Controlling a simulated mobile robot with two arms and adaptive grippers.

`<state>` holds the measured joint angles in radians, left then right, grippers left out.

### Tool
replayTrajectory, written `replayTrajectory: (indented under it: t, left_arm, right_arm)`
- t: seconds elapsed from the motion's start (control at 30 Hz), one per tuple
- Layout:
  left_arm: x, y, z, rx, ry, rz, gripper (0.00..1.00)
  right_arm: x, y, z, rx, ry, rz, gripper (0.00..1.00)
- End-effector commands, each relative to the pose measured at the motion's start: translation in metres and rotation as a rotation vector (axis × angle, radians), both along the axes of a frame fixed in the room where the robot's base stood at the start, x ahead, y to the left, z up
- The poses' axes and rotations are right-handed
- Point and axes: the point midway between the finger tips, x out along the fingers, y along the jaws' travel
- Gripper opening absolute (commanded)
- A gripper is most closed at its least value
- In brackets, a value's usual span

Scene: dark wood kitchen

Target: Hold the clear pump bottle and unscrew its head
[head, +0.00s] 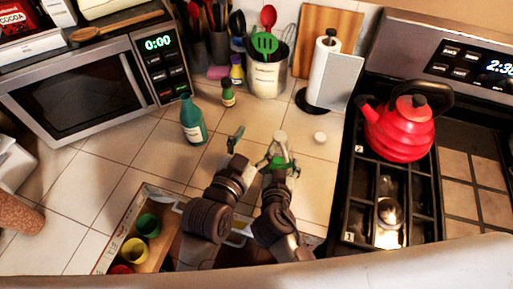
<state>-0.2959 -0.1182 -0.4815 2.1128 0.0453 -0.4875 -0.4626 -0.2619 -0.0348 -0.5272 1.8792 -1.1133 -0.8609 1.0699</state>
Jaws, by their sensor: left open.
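My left gripper (237,141) is open and stands over the counter, just left of my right gripper. My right gripper (279,161) has its greenish fingertips spread around or right beside a pale, upright thing with a white top (280,137). This may be the clear pump bottle; its body is mostly hidden by the fingers, and I cannot tell if they grip it. A small white round piece (320,137) lies on the tiles to the right, apart from both grippers. I cannot tell what it is.
A teal bottle (193,122) stands to the left, before the microwave (82,92). A utensil crock (267,76) and paper towel roll (326,70) stand behind. A red kettle (402,128) sits on the stove at right. An open drawer (118,226) holds coloured cups.

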Motion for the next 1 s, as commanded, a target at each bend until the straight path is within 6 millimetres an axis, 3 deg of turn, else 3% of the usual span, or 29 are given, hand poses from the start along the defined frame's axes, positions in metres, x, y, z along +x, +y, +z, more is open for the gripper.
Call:
replayTrajectory:
  t: [0.03,0.1,0.3,0.43,0.53,0.7,1.0]
  left_arm:
    - [0.016,0.008,0.004,0.086,-0.051,-0.003,0.71]
    - [0.028,0.006,-0.010,0.189,-0.049,-0.052,0.71]
    - [0.060,0.003,-0.054,0.421,-0.010,-0.285,0.71]
    - [0.075,0.004,-0.070,0.519,-0.009,-0.511,0.71]
    - [0.063,0.000,-0.074,0.429,0.045,-0.669,0.71]
    - [0.043,0.000,-0.059,0.247,0.104,-0.884,0.71]
    - [0.013,0.002,-0.038,0.011,0.205,-1.032,0.71]
  right_arm:
    - [0.000,0.000,0.000,-0.001,0.000,0.001,0.30]
    - [-0.001,0.000,-0.001,-0.001,0.002,0.002,0.30]
    - [-0.001,0.000,-0.002,-0.001,0.004,0.002,0.29]
    - [-0.002,0.000,-0.002,-0.002,0.006,0.002,0.29]
    - [-0.002,0.000,-0.003,-0.002,0.007,0.002,0.29]
    - [-0.002,0.000,-0.003,-0.002,0.007,0.002,0.29]
    - [-0.002,0.001,-0.003,-0.002,0.008,0.002,0.29]
